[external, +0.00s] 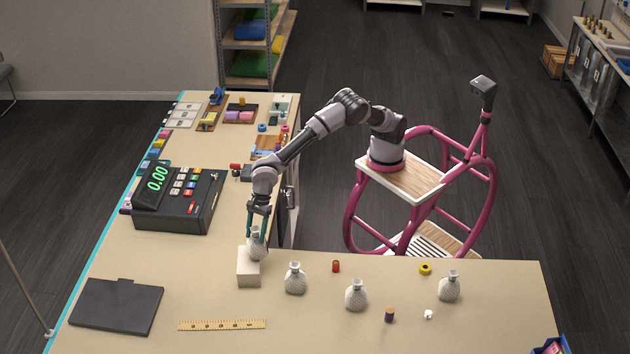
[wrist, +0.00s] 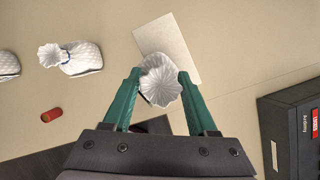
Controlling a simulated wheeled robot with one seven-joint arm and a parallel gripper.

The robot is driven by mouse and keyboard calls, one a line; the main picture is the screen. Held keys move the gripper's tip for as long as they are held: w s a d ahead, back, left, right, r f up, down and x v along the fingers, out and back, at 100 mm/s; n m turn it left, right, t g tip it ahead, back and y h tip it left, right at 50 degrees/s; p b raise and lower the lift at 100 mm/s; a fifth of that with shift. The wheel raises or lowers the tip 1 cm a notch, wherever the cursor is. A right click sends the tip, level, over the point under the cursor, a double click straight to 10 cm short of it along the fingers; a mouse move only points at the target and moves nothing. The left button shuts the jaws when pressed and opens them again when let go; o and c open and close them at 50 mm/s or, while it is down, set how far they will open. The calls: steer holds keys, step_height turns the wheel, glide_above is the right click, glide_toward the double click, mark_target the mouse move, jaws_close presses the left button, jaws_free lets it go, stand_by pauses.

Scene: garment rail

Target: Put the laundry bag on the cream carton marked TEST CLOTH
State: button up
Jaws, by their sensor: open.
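A white, tied laundry bag (external: 257,250) is upright at the cream carton (external: 248,275), over the far part of its top in the external view. In the wrist view the same bag (wrist: 161,82) overlaps the edge of the carton's pale top (wrist: 172,42). I cannot tell whether its whole base rests on the carton. My gripper (external: 256,234) is open, pointing down, with its green fingers on either side of the bag's neck. It also shows in the wrist view (wrist: 160,74). No lettering on the carton is readable.
Similar white bags stand to the right: one near the carton (external: 295,279), one at the middle (external: 356,296), one farther right (external: 449,287). A black cash register (external: 178,205) stands left of my arm. A dark flat board (external: 117,305) and a ruler (external: 221,325) lie in front.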

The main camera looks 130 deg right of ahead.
steer(key=shift+r, duration=0.15)
steer(key=v, duration=1.2)
steer(key=s+d+r+n+t+y, duration=0.1)
steer(key=s+d+r+n, duration=0.1)
steer(key=s+r+n, duration=0.7)
steer(key=s+d+r+n, duration=0.25)
steer(key=s+r, duration=0.25)
steer(key=s, duration=0.7)
steer(key=s+f+n+t, duration=0.2)
steer(key=s+n, duration=1.4)
steer(key=s, duration=1.1)
steer(key=shift+s+f+h, duration=0.3)
steer(key=shift+f+h, duration=0.1)
steer(key=shift+f, duration=0.2)
steer(key=shift+o, duration=0.5)
steer(key=shift+a, duration=0.1)
